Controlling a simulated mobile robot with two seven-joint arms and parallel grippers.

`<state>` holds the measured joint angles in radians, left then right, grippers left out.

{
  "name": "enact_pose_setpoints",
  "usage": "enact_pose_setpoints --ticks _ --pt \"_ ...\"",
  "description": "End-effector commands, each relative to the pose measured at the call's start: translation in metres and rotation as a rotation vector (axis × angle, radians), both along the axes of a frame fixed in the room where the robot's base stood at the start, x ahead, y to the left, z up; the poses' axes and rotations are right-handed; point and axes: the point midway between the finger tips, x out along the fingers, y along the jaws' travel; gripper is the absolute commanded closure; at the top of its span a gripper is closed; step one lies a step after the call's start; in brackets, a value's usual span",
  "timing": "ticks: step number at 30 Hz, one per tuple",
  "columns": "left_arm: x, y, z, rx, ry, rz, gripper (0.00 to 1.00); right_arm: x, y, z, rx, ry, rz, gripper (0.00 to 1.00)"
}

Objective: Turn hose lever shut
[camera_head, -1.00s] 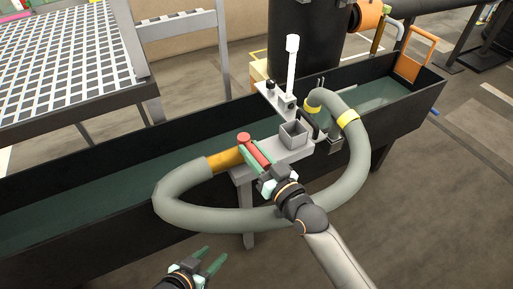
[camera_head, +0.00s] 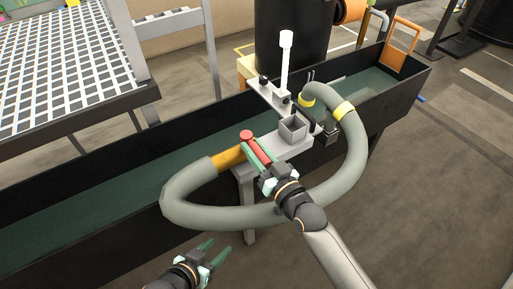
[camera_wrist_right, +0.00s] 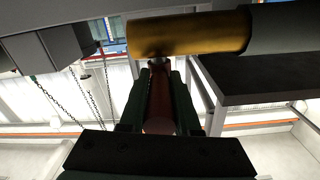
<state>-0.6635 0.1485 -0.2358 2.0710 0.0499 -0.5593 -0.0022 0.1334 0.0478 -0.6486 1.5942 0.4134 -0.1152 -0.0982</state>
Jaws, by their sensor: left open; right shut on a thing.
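The hose lever (camera_head: 262,153) is a red bar with a round red end, beside a brass-coloured fitting (camera_head: 229,157) on the grey hose (camera_head: 205,215). My right gripper (camera_head: 253,152) is shut on the lever, its green fingers on either side of it. In the right wrist view the lever (camera_wrist_right: 160,98) lies lengthwise between the fingers, below the fitting (camera_wrist_right: 188,34). The lever runs roughly crosswise to the fitting. The fingers and wrist hide part of the lever. My left gripper (camera_head: 217,252) is open and empty, low in the head view and apart from the hose.
The hose loops around a grey bracket with a square cup (camera_head: 293,130), over a long dark flume trough (camera_head: 110,195). A white upright post (camera_head: 286,65) stands behind the cup. A gridded platform (camera_head: 60,60) is at the upper left. Floor at the right is clear.

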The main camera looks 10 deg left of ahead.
Motion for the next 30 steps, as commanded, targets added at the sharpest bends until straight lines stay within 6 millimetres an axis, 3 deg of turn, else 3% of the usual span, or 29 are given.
enact_pose_setpoints --ticks 6,7,15,20,30 --pt "0.001 0.0 0.0 0.0 -0.002 -0.001 0.5 0.004 0.006 0.006 0.005 -0.005 0.005 1.0" --pt "0.001 0.0 0.0 0.0 -0.002 -0.001 0.5 0.004 0.006 0.006 0.005 -0.005 0.005 0.68" --pt "0.002 0.0 0.002 -0.001 -0.005 0.0 0.5 0.001 0.003 0.005 0.004 -0.004 0.004 0.39" --pt "0.002 -0.001 0.007 -0.001 -0.004 0.0 0.5 -0.016 -0.013 0.006 0.005 -0.004 0.001 0.39" --pt "0.002 -0.002 0.013 -0.002 0.0 -0.001 0.5 -0.076 -0.062 0.003 0.004 -0.005 0.0 0.39"
